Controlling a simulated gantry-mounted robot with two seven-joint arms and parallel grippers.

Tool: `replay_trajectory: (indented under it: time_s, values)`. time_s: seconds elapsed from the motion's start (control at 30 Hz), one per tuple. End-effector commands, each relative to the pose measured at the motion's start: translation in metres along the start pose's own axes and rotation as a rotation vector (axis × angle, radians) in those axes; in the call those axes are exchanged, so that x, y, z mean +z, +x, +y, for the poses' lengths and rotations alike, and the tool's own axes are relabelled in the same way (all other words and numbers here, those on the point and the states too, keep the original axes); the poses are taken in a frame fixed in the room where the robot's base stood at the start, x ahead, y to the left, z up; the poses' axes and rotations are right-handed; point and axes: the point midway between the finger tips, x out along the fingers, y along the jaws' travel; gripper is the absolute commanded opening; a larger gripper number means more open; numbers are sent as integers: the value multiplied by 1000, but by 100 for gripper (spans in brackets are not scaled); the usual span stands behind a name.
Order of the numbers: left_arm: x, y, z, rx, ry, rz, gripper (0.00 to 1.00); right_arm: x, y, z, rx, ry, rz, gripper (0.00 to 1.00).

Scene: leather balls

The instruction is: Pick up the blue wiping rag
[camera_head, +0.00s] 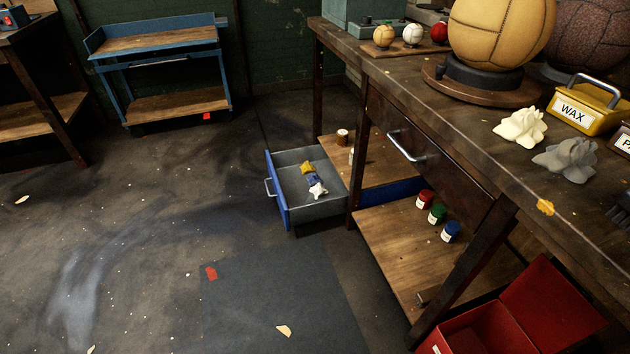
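A small crumpled blue rag (313,180) lies in an open drawer (277,190) with a blue front and grey inside. It is between a yellow rag (307,167) behind it and a white rag (318,190) in front of it, close to or touching both. The drawer is pulled out to the left from under the workbench, low down, with its handle (268,188) on the left. Neither of my grippers is in view.
The workbench (385,75) stands on the right, with large balls, a yellow wax box (585,106), a cream rag (520,126) and a grey rag (566,160) on top. A red bin (540,310) is below. The floor left of the drawer is mostly clear.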

Motion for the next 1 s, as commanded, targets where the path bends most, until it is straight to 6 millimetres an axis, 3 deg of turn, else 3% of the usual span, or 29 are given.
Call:
replay_trajectory:
  time_s: [0.33,0.77,1.0]
  values:
    - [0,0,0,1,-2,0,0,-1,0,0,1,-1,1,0]
    - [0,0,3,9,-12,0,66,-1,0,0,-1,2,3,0]
    - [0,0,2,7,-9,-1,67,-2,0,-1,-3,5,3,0]
